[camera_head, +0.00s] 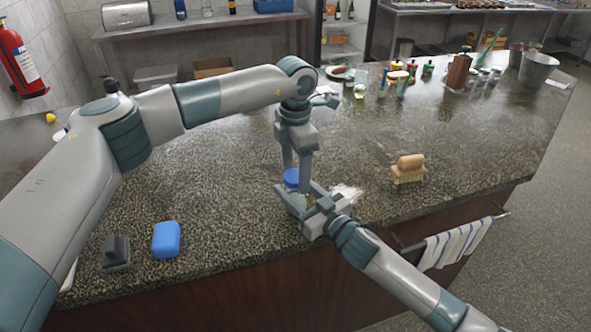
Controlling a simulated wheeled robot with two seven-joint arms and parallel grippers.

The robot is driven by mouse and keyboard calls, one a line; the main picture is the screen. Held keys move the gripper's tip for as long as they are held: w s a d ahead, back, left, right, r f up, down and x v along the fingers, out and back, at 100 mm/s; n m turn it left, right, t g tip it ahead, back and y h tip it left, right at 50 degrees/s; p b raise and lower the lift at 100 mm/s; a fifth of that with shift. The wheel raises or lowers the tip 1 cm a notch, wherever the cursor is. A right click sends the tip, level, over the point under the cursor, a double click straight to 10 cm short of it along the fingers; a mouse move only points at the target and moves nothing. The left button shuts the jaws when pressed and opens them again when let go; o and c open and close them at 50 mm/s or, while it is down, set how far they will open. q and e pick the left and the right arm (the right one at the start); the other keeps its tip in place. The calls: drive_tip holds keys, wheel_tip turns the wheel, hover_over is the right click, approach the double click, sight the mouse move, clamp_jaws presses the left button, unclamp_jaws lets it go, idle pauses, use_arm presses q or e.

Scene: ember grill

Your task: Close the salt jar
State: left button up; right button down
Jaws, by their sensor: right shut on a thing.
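The salt jar (298,201) stands on the speckled counter near its front edge, mostly hidden by my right gripper. A blue lid (291,176) shows at the top of the jar; whether it is seated or just above the rim is hard to tell. My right gripper (297,199) comes in from the lower right and is shut on the jar's body. My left gripper (294,177) points straight down over the lid. Its two fingers are apart, with the lid at their tips; contact with the lid is unclear.
A white patch (346,192) lies right of the jar. A wooden brush (409,169) stands farther right. A blue block (166,239) and a dark-handled scraper (116,252) lie at the left front. Bottles, shakers and a metal bucket (537,69) stand at the back right.

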use_arm(q)
drive_tip(key=shift+r, duration=0.15)
wheel_tip(320, 180, up, 12)
idle(0.7)
use_arm(e)
drive_tip(key=c, duration=0.7)
unclamp_jaws()
drive_tip(key=shift+c, duration=0.2)
use_arm(q)
drive_tip(key=shift+f, duration=0.2)
use_arm(e)
drive_tip(key=shift+s+d, duration=0.1)
use_arm(q)
wheel_tip(320, 180, down, 4)
drive_tip(key=b, duration=0.4)
drive_tip(key=shift+f, duration=0.15)
use_arm(e)
drive_tip(key=v, duration=1.7)
drive_tip(key=shift+d+f, duration=0.1)
